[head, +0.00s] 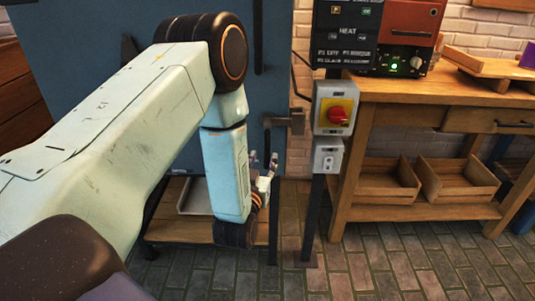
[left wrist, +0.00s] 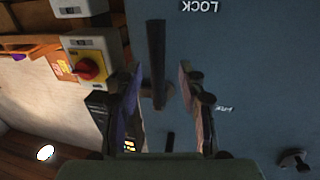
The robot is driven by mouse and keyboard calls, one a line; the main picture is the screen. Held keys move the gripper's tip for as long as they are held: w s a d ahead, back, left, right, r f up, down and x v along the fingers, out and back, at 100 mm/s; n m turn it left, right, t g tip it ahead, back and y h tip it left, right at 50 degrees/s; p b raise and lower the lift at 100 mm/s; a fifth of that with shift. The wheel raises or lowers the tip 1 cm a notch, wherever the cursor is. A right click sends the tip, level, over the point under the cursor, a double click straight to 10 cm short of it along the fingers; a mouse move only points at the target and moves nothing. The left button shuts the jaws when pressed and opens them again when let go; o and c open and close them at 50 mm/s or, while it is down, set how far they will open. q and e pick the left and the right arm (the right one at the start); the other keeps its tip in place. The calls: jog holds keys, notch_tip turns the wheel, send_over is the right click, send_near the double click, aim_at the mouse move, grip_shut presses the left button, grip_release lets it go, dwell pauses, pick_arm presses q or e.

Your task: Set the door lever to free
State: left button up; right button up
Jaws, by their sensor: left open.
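The door lever (left wrist: 157,62) is a dark bar on the blue door (left wrist: 250,60), seen in the left wrist view between the two fingers of my left gripper (left wrist: 160,85). I cannot tell whether the fingers touch it. The word LOCK (left wrist: 198,6) shows upside down near one end of the bar. A smaller white label (left wrist: 224,108) on the door is too blurred to read. In the head view the lever (head: 267,139) hangs upright beside a grey bracket, and my left gripper (head: 265,163) is open at its lower end. My right gripper is not in view.
A yellow-and-red switch box (head: 335,112) on a post stands right of the lever, with a grey box (head: 327,157) below it. A wooden bench (head: 395,90) carries a red control unit (head: 408,30). A low wooden shelf (head: 180,229) stands under my left arm.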

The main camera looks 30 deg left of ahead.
aim_at(266, 155)
pick_arm(q)
jog(key=x, duration=0.3)
jog(key=shift+w+d+b, duration=0.15)
jog(key=shift+w+b, duration=0.1)
jog(key=shift+b, duration=0.1)
jog(key=shift+w+a, duration=0.25)
jog(key=shift+w, duration=0.05)
jog(key=shift+d, duration=0.1)
grip_shut()
jog(key=shift+w, duration=0.1)
